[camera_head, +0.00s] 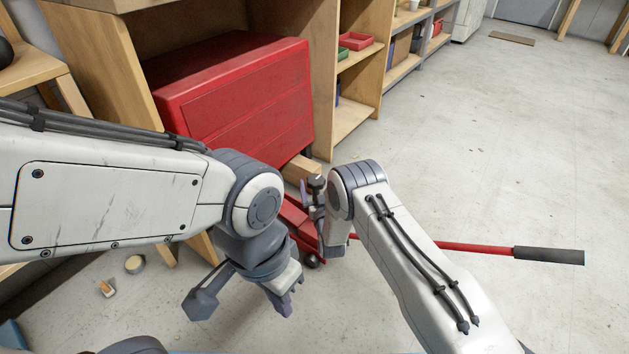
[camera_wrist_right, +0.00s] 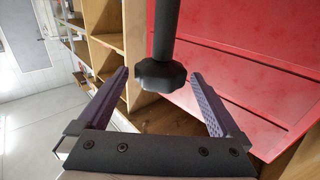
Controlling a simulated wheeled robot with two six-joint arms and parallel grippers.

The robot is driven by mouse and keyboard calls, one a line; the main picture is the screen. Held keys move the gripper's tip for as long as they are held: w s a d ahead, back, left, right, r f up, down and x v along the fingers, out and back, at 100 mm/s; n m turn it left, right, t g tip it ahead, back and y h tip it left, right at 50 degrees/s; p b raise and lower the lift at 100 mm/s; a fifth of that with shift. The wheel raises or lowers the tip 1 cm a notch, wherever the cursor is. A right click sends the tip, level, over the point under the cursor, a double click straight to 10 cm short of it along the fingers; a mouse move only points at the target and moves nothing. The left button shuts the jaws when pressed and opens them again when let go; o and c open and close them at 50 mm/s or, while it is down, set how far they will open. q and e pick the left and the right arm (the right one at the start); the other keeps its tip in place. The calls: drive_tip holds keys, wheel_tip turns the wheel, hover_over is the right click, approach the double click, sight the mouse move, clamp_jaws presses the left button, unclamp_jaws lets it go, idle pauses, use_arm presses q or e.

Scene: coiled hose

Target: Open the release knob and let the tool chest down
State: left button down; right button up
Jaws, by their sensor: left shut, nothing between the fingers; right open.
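The red tool chest (camera_head: 235,105) sits at the wooden shelving, its front facing the floor space. A red floor jack (camera_head: 300,218) stands low in front of it, partly hidden by my arms. The dark release knob (camera_wrist_right: 160,75), on a black shaft, lies between the fingers of my right gripper (camera_wrist_right: 158,73) in the right wrist view, with gaps on both sides. My right gripper is open; it also shows beside the jack in the head view (camera_head: 312,198). My left gripper (camera_head: 284,304) is shut and empty, above the floor left of the jack.
The jack's red handle with black grip (camera_head: 548,255) extends right behind my right arm. A wooden block (camera_head: 299,168) is by the chest's lower corner. A tape roll (camera_head: 135,264) and a small item (camera_head: 107,289) lie on the floor.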

sight(315, 175)
drive_tip(key=w, duration=0.1)
drive_tip(key=w+b, duration=0.1)
drive_tip(key=w, duration=0.2)
drive_tip(key=shift+a+f+b, duration=0.15)
drive_tip(key=shift+a+b, duration=0.15)
drive_tip(key=shift+b, duration=0.1)
drive_tip(key=shift+w+a, duration=0.1)
drive_tip(key=shift+w, duration=0.45)
drive_tip(key=c, duration=1.3)
